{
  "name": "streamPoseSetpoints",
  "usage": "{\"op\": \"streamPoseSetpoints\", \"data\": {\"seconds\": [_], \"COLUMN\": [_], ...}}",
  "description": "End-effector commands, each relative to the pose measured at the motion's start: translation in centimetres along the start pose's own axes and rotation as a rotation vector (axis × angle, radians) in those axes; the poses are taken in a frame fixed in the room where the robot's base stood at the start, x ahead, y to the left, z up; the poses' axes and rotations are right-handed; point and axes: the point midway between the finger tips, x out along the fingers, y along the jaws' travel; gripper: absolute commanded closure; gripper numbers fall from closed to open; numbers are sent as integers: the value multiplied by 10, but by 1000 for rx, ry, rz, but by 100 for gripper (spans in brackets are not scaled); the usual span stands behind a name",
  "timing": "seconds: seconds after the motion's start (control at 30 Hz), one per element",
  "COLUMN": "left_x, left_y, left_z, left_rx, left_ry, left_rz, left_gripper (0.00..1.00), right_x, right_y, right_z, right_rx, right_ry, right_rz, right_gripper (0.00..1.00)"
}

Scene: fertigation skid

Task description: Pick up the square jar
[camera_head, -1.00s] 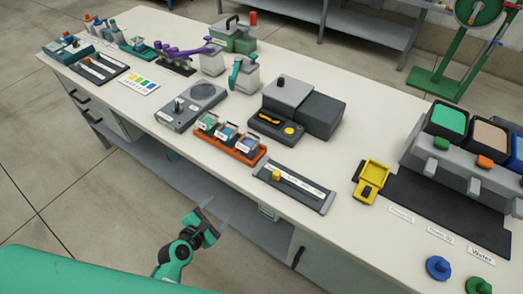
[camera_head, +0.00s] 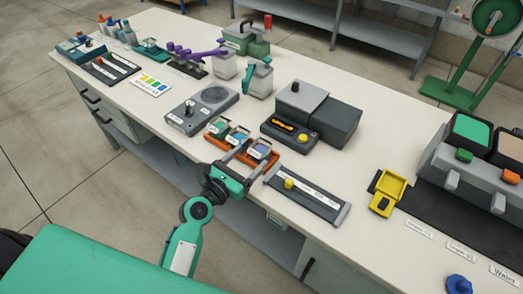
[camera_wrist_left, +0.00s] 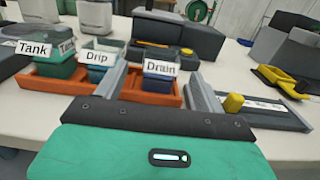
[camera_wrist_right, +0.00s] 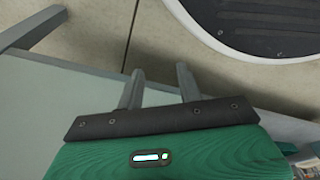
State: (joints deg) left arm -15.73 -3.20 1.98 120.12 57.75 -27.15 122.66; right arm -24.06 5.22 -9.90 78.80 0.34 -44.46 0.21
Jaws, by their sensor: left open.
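Three small square jars with clear lids stand in an orange tray (camera_wrist_left: 60,86). Their labels read Tank (camera_wrist_left: 55,62), Drip (camera_wrist_left: 100,62) and Drain (camera_wrist_left: 158,72) in the left wrist view. I cannot tell from the frames which one the task means. My left gripper (camera_head: 254,157) is open at the tray's front right. Its two fingers are on either side of the Drain jar in the left wrist view, with no clear grip on it. My right gripper (camera_wrist_right: 158,88) is out of the head view; its fingers are apart and empty.
A ruler-like slide with a yellow knob (camera_head: 289,184) lies right of the tray. A grey scale (camera_head: 205,103) is on the left and a dark box (camera_head: 330,124) behind. A yellow holder (camera_head: 387,190) stands further right. Bare benchtop (camera_head: 345,170) lies between.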

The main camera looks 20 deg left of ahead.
Motion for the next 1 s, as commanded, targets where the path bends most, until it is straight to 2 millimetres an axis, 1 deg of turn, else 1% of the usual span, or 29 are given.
{"op": "streamPoseSetpoints", "data": {"seconds": [0.03, 0.27, 0.5, 0.6, 0.7, 0.87, 0.9, 0.97, 1.0], "left_x": [6, 19, 53, 61, 64, 64, 64, 64, 64], "left_y": [0, 0, -1, -1, -1, -1, -1, -1, -1], "left_z": [1, -1, -5, -6, -6, -6, -6, -6, -6], "left_rx": [0, 1, 0, -1, 0, 1, 1, 1, 1], "left_ry": [-1, 0, -1, 1, 1, 1, 1, 1, 1], "left_rz": [0, -1, 0, 1, 1, 1, 1, 1, 1], "left_gripper": [29, 29, 29, 29, 29, 29, 31, 43, 51], "right_x": [0, 3, 2, 3, 5, 5, 5, 5, 5], "right_y": [0, 0, 0, 1, 1, 1, 1, 1, 1], "right_z": [1, 4, 4, 5, 8, 7, 7, 6, 6], "right_rx": [-1, -1, -2, -2, -2, -2, -2, -2, -2], "right_ry": [0, -3, -2, -3, -6, -4, -3, -3, -2], "right_rz": [0, 0, 1, 1, 1, 1, 1, 1, 1], "right_gripper": [64, 64, 64, 64, 64, 64, 64, 64, 64]}}
